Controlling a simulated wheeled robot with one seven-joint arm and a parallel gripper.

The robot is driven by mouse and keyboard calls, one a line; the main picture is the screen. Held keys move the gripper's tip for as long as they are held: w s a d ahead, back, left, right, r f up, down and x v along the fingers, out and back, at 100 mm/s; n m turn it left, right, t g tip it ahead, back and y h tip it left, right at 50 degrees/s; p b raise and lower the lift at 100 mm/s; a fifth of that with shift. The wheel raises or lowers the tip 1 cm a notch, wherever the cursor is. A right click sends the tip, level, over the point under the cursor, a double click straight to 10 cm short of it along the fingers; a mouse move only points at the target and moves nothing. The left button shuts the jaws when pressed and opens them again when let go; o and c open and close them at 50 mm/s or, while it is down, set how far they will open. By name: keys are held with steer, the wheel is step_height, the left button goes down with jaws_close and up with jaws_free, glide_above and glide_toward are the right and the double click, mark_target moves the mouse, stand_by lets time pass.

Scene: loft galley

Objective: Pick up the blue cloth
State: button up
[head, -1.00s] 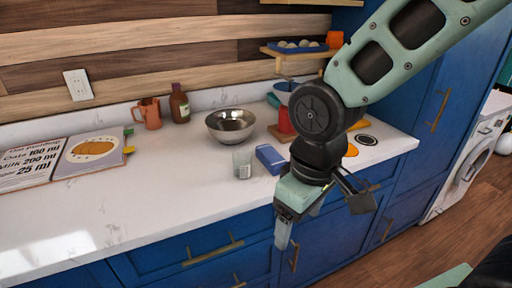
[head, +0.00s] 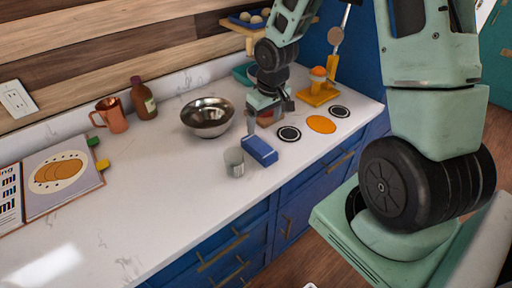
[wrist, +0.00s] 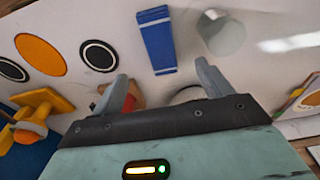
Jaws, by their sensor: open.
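The blue cloth (head: 259,150) lies on the white counter, a folded block close to the front edge. In the wrist view the cloth (wrist: 158,42) shows as a blue strip with pale stripes, beyond my fingertips and roughly in line with the gap between them. My gripper (head: 269,115) is open and empty, above the counter behind the cloth and apart from it. Its two spread fingers also show in the wrist view (wrist: 161,78).
A clear glass (head: 234,162) stands close left of the cloth. A metal bowl (head: 208,117) is behind it. Black and orange discs (head: 321,124) lie to the right, with a yellow stand (head: 318,95) beyond.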

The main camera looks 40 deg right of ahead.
mark_target(259, 145)
steer(key=f, duration=0.4)
steer(key=w+f, duration=0.1)
steer(key=f, duration=0.2)
steer(key=shift+p, duration=0.3)
steer(key=shift+w+f+p, duration=0.25)
steer(key=shift+f+p, duration=0.1)
steer(key=shift+f, duration=0.5)
steer(key=shift+w+f+p, duration=0.2)
steer(key=shift+f+p, duration=0.15)
steer(key=shift+f, duration=0.5)
steer(key=shift+w+f+p, duration=0.25)
steer(key=shift+f+p, duration=0.1)
steer(key=shift+f, duration=0.5)
steer(key=c, duration=1.1)
